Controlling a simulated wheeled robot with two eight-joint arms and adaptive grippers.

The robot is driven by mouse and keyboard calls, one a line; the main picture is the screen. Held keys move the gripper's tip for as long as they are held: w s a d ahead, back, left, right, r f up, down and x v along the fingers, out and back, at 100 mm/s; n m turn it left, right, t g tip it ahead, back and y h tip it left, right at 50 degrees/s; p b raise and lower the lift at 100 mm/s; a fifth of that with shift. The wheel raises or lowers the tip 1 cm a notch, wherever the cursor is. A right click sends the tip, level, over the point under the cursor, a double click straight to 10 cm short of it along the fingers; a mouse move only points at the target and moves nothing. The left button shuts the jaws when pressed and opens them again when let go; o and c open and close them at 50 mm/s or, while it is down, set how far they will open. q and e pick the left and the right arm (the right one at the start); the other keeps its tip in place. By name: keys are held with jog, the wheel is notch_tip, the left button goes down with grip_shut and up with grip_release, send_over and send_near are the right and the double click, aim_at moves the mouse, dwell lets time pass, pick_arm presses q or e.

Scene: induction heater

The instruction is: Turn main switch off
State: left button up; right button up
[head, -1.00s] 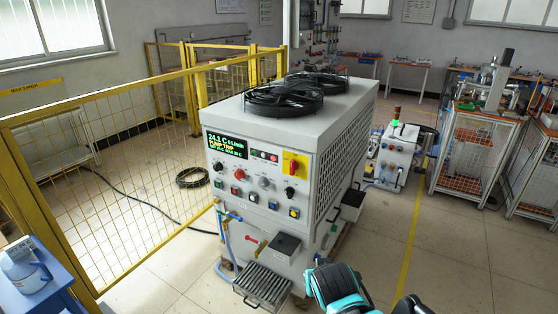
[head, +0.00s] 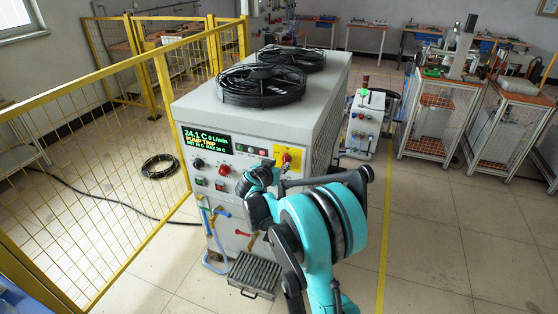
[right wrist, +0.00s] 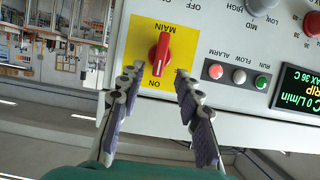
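The main switch is a red rotary knob (right wrist: 158,54) on a yellow plate (right wrist: 182,40) marked MAIN, ON and OFF. In the right wrist view, which is upside down, the knob's handle lines up with the ON mark. The switch also shows in the head view (head: 286,156) on the front panel of the grey heater cabinet (head: 190,110). My right gripper (right wrist: 157,78) is open, with its fingertips on either side of the knob's near end; contact cannot be told. In the head view the right gripper (head: 281,171) is in front of the panel, hiding its lower right controls. My left gripper is not in view.
The lit display (head: 206,140) reads PUMP TRIP. Red, white and green lamps (right wrist: 240,77) sit beside the yellow plate. A yellow mesh fence (head: 90,160) stands left of the cabinet. Open floor (head: 450,240) lies to the right.

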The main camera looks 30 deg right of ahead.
aim_at(284, 161)
jog(key=b+x, duration=0.1)
jog(key=x, duration=0.5)
jog(key=shift+f, duration=0.15)
grip_shut()
